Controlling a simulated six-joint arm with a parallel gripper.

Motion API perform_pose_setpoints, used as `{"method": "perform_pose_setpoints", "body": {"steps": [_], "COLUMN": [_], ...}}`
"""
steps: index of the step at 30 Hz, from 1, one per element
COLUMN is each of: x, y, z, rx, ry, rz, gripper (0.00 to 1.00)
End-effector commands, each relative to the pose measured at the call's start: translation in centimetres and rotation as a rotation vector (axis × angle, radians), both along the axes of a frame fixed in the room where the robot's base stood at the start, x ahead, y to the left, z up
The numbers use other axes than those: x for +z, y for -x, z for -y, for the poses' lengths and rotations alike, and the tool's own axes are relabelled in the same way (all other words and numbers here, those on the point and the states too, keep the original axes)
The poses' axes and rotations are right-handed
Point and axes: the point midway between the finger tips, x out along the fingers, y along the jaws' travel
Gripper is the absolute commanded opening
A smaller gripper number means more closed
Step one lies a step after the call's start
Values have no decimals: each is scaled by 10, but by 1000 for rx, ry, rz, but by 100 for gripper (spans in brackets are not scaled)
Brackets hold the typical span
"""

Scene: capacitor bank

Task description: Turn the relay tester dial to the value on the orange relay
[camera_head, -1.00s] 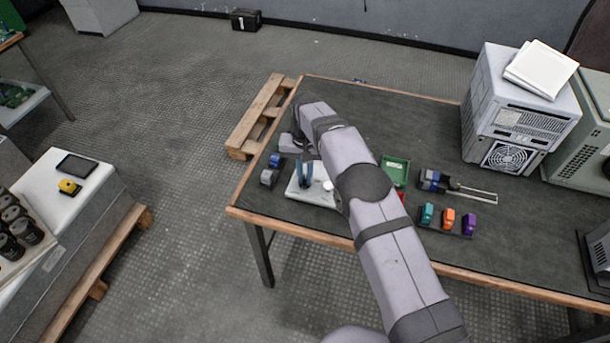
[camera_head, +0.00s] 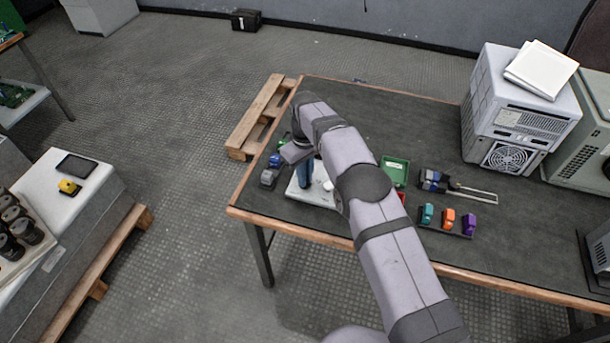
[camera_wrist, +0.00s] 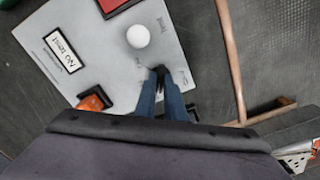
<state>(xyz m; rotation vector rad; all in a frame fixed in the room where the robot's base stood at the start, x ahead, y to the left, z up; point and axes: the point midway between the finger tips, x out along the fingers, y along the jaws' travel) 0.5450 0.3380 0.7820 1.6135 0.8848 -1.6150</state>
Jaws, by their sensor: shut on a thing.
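The relay tester (camera_head: 318,198) is a pale plate near the table's left front; in the wrist view its panel (camera_wrist: 90,55) carries a "No test!" window (camera_wrist: 63,50) and a white round knob (camera_wrist: 138,36). My gripper (camera_wrist: 168,76) has blue fingers with dark tips, shut on the dial at the panel's edge. The dial is mostly hidden by the fingertips, and its setting cannot be read. In the head view my gripper (camera_head: 303,182) is over the tester.
A green tray (camera_head: 395,171) and a blue-grey caliper-like tool (camera_head: 435,181) lie right of my arm. Blue and grey pieces (camera_head: 269,177) sit left of the tester. An orange part in a dark frame (camera_wrist: 95,99) shows on the panel. A computer case (camera_head: 520,110) stands at the back right.

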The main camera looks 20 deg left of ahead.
Motion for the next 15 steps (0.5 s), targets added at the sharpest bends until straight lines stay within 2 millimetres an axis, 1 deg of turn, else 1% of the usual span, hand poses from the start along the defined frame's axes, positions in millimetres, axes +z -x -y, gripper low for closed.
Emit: {"method": "perform_pose_setpoints", "body": {"steps": [6,15], "x": [1,1], "y": [0,0], "z": [0,0], "rx": [52,63], "ry": [-1,-1], "rz": [2,2], "gripper": [0,0]}}
